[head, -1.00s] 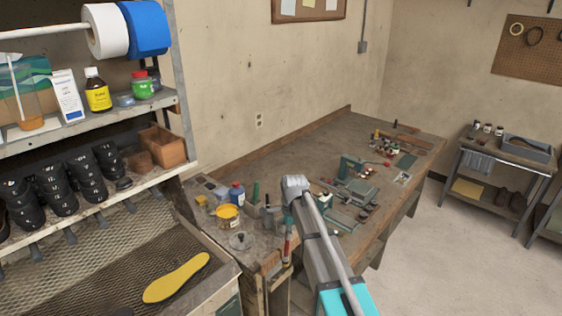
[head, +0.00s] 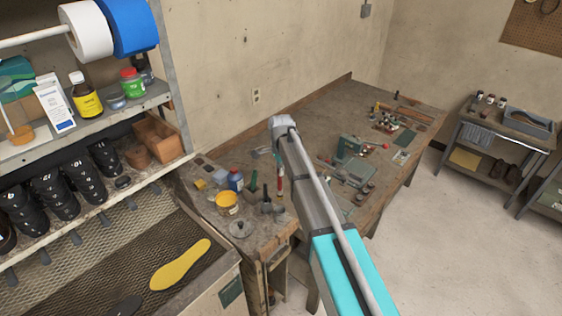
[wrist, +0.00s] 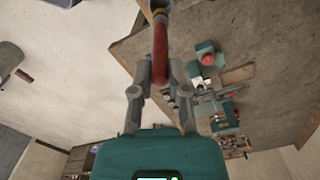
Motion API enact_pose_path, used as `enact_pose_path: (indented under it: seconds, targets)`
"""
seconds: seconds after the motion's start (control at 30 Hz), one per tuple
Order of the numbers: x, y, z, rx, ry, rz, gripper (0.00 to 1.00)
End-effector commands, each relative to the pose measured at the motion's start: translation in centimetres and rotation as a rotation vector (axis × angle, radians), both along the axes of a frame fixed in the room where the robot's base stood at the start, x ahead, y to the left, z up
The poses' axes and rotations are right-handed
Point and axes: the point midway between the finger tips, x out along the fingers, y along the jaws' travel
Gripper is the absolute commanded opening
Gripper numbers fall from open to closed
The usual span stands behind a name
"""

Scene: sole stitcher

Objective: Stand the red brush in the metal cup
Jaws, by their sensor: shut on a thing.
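The red brush (head: 280,184) hangs roughly upright in my gripper (head: 278,160), over the near left part of the workbench in the head view. Its red handle (wrist: 160,55) also shows in the wrist view, between the fingers of my gripper (wrist: 160,22), which are shut on it. The brush's lower end appears close to small grey containers on the bench; I cannot tell its height above them. A small grey cup (head: 266,208), which looks like the metal cup, stands right of the yellow tin. My arm hides part of the bench behind it.
A yellow tin (head: 227,201), a blue bottle (head: 236,181) and a grey lid (head: 241,229) crowd the bench corner near the cup. A green-grey machine (head: 350,150) and small parts lie farther right. The shelf unit (head: 150,103) stands at the left.

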Motion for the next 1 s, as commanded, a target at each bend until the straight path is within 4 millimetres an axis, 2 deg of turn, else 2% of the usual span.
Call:
enact_pose_path:
  seconds: [0.57, 1.0]
  targets:
    - [0.1, -0.2, -0.2, -0.001, 0.000, -0.001, 0.00]
    - [0.1, -0.3, -2.0, -0.001, 0.000, -0.002, 0.00]
